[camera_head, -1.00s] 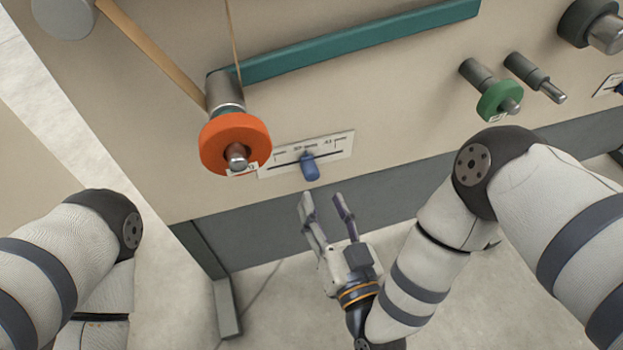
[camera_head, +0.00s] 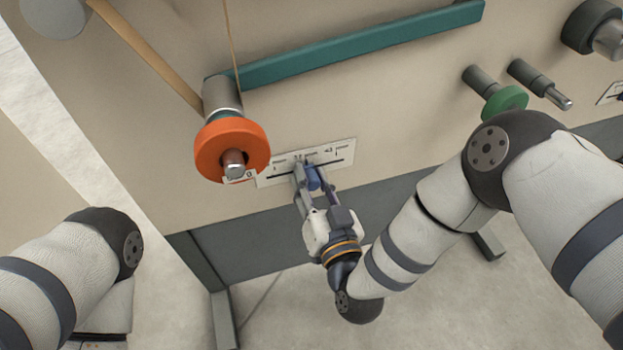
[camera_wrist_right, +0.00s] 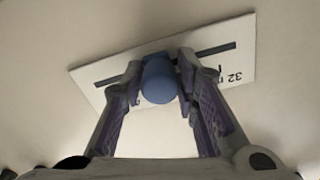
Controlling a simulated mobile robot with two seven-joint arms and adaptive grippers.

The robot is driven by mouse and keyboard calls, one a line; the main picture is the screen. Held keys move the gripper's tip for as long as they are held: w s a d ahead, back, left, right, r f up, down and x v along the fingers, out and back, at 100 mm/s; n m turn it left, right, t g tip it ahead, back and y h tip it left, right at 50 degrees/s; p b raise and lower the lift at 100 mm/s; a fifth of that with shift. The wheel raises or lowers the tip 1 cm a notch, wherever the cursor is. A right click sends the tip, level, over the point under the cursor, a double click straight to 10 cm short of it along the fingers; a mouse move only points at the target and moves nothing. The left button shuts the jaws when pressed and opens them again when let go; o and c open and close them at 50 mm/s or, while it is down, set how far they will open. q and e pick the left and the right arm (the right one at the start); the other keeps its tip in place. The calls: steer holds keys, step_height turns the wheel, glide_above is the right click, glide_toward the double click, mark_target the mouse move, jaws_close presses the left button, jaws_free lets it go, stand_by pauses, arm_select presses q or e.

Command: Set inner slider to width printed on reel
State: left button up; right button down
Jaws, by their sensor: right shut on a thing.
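The inner slider is a blue knob (camera_head: 313,178) on a white scale plate (camera_head: 342,152) with a dark slot. It also shows in the right wrist view (camera_wrist_right: 159,80), between the fingers. My right gripper (camera_head: 306,175) has its fingers on both sides of the knob and is shut on it. In the right wrist view a "32" shows at the plate's right end; the other marks are partly hidden by the fingers. The orange reel (camera_head: 212,146) hangs on its spindle left of the plate. Its small white label (camera_head: 240,176) is too small to read fully. My left gripper is out of view.
A green reel (camera_head: 503,101) sits on a peg at the right, with a bare peg (camera_head: 540,84) beside it. A teal bar (camera_head: 350,45) runs across the panel above.

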steer(key=d, duration=0.2)
steer(key=w+d+p, duration=0.1)
steer(key=w+d, duration=0.1)
steer(key=d, duration=0.1)
steer(key=shift+d+p, duration=0.35)
steer(key=shift+d, duration=0.2)
steer(key=c, duration=1.3)
jaws_free()
steer(key=shift+d, duration=0.15)
steer(key=shift+c, duration=0.2)
steer(key=shift+s, duration=0.2)
glide_toward(338, 161)
steer(key=v, duration=0.5)
steer(key=shift+s+d, duration=0.15)
